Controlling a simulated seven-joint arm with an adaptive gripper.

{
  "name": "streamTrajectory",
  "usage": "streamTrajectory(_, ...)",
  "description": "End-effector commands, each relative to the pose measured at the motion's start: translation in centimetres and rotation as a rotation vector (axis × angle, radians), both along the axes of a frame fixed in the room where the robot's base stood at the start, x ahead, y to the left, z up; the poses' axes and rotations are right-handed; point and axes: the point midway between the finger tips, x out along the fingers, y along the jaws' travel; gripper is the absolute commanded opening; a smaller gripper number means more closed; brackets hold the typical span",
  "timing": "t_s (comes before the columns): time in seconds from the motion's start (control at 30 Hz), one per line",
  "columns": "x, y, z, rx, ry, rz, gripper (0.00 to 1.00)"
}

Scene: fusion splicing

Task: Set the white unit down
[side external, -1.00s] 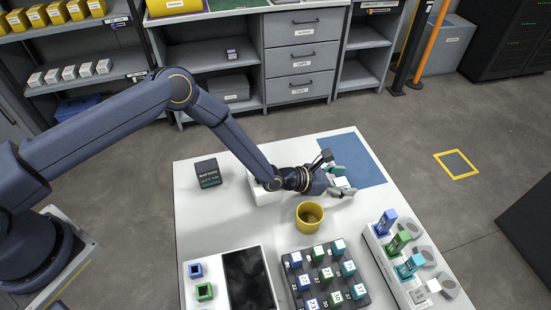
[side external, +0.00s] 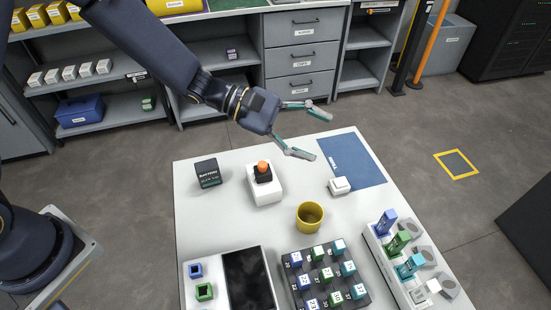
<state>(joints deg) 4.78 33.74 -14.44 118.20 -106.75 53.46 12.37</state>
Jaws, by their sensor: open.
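The white unit (side external: 340,186) is a small white block lying near the left edge of the blue mat (side external: 366,171) on the white table. Nothing holds it. My gripper (side external: 316,133) is open and empty, raised above the back of the table, up and to the left of the white unit. Its two fingers are spread wide, pointing right, and are apart from everything.
A white box with an orange-topped black part (side external: 263,185) stands left of the unit. A yellow cup (side external: 309,217), a dark rack of colored blocks (side external: 325,277), a right-hand tray (side external: 410,262) and a black box (side external: 207,173) also stand on the table. Most of the mat is clear.

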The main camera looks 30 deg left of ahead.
Motion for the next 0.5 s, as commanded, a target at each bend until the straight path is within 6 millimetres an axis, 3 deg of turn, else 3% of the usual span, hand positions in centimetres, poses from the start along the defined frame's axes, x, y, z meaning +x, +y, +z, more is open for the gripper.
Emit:
streamTrajectory(0.03,-2.1,1.2,2.5,0.079,-0.108,-0.093,0.66)
streamTrajectory(0.13,-6.6,4.5,5.1,0.269,-0.288,-0.271,0.66)
streamTrajectory(0.3,-12.9,12.6,7.0,0.666,-0.548,-0.495,0.66)
streamTrajectory(0.5,-17.6,23.3,8.1,1.156,-0.740,-0.625,0.66)
